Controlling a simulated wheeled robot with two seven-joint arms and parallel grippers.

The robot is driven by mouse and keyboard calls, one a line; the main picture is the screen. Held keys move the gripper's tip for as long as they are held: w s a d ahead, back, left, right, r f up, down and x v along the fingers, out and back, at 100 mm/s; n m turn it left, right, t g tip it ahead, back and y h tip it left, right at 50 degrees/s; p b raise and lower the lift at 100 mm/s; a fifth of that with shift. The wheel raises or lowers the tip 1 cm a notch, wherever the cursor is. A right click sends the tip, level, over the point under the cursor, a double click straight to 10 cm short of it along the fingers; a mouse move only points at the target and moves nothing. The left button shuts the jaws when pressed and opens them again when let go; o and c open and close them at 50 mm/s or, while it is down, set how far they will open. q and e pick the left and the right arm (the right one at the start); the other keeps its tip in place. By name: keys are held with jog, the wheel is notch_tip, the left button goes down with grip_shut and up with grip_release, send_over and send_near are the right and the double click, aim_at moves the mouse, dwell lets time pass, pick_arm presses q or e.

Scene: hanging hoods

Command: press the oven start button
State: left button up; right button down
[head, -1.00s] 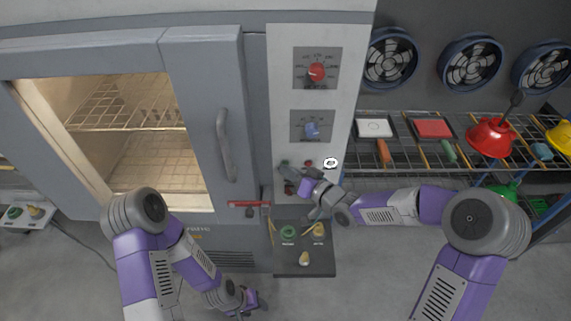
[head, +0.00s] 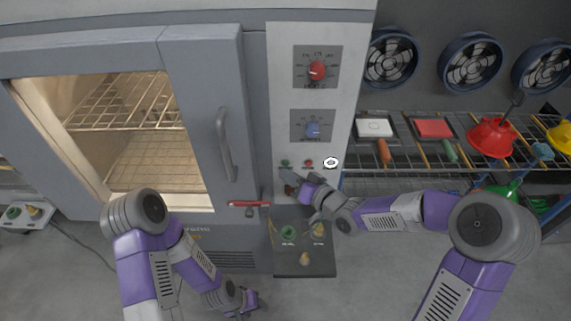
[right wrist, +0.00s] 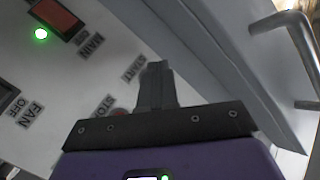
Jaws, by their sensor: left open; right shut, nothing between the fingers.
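In the right wrist view the shut fingers (right wrist: 157,68) point at the panel beside the START label (right wrist: 133,68). The start button is hidden there behind the fingers; the red stop button (right wrist: 119,113) partly shows. I cannot tell whether the fingers touch the panel. My left gripper (head: 250,301) is open, low before the oven.
A red dial (head: 317,71) and a blue dial (head: 313,130) sit higher on the panel. The oven door handle (head: 226,145) is left of it. A red MAIN switch (right wrist: 57,17) and lit green lamp (right wrist: 41,34) are nearby. A wire shelf (head: 400,180) stands at right.

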jog(key=s+b, duration=0.1)
jog(key=s, duration=0.4)
dwell(0.9)
